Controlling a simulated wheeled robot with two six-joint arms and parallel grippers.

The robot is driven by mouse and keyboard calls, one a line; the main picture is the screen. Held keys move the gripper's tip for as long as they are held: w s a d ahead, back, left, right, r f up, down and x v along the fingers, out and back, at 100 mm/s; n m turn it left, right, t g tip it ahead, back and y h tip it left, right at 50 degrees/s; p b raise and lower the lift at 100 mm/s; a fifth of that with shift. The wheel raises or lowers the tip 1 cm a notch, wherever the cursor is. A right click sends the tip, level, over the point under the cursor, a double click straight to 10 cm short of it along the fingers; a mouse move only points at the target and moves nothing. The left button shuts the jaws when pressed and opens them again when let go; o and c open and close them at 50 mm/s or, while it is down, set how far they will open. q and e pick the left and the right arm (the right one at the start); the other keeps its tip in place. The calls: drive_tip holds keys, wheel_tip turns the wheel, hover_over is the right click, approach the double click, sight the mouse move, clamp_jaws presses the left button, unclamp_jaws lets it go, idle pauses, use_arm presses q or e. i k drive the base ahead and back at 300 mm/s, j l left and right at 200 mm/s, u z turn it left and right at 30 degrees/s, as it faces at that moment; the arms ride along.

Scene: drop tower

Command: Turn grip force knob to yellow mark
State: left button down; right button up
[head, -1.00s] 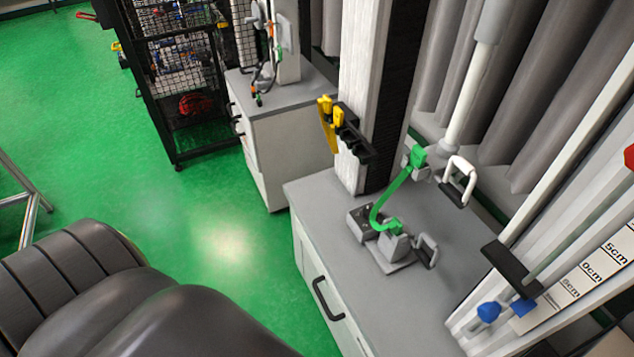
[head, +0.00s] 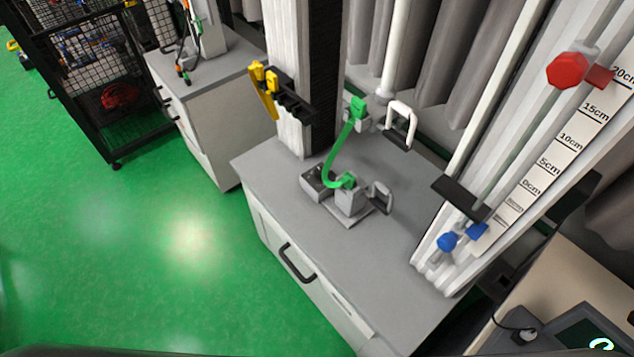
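I cannot make out a knob labelled grip force or a yellow mark. A red knob (head: 567,70) sits high on the scaled rail at the upper right. A blue knob (head: 446,241) sits low on the same rail. A small grey box (head: 317,181) with dark details on top stands on the grey cabinet beside a clamp fixture (head: 350,203); its details are too small to read. Neither of my grippers is in view.
A green strap (head: 338,150) runs between the lower fixture and an upper clamp. Yellow clips (head: 262,82) hang on a post. The grey cabinet top (head: 385,275) is clear at the front. A beige table with a dark screen device (head: 570,325) stands at lower right. Green floor is open at left.

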sight(317, 172)
drive_tip(key=k+j+z, duration=0.25)
drive_tip(key=z, duration=0.25)
drive_tip(key=k+j+z, duration=0.1)
drive_tip(key=k+z, duration=0.15)
drive_tip(key=z, duration=0.2)
drive_tip(key=k+z, duration=0.3)
drive_tip(key=z, duration=0.2)
